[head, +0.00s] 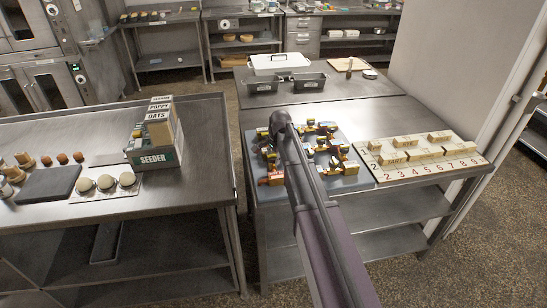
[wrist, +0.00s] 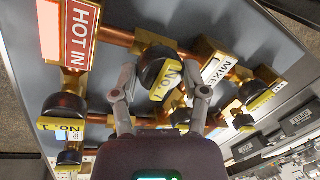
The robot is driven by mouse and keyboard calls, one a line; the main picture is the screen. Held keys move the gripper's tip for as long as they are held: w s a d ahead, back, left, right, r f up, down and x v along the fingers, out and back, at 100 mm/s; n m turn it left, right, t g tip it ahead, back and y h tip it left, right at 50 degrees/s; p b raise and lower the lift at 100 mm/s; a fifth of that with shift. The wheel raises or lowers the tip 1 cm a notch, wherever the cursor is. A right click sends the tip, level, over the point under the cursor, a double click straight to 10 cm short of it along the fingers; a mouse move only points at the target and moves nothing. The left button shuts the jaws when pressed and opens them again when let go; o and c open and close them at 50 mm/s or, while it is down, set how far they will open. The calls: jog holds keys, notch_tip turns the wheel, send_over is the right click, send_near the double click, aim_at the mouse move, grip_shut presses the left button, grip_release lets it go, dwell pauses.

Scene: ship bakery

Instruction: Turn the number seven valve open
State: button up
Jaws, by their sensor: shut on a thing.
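A grey board (wrist: 228,22) carries copper pipes, brass fittings and several black valve knobs with yellow number tags. My gripper (wrist: 164,82) has one finger on each side of a black knob (wrist: 157,62), shut on it. That knob's yellow tag (wrist: 167,82) begins "No."; I cannot read its digit for certain. Another black knob (wrist: 66,106) at the left has a tag reading "No. 1". Plates reading "HOT IN" (wrist: 79,36) and "MIXED" (wrist: 215,68) show too. In the head view the valve board (head: 344,182) lies on a steel table, and my arm hides the gripper and part of the board.
A numbered board (head: 470,163) with pale blocks lies right of the valve board. Dark tins (head: 262,85) and a white box (head: 280,63) stand behind. A "SEEDER" box (head: 155,155) stands on the left table. A gap separates the two tables.

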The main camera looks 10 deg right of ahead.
jog(key=shift+n, duration=0.3)
jog(key=n, duration=0.3)
jog(key=shift+n+g+y, duration=0.3)
jog(key=n, duration=0.4)
jog(key=shift+g, duration=0.4)
jog(key=n+g, duration=0.1)
jog(key=n, duration=0.4)
jog(key=shift+w+y, duration=0.1)
jog(key=shift+y, duration=0.2)
jog(key=n+g, duration=0.1)
jog(key=n, duration=0.3)
jog(key=shift+n, duration=0.3)
jog(key=o, duration=1.1)
jog(key=shift+o, duration=0.2)
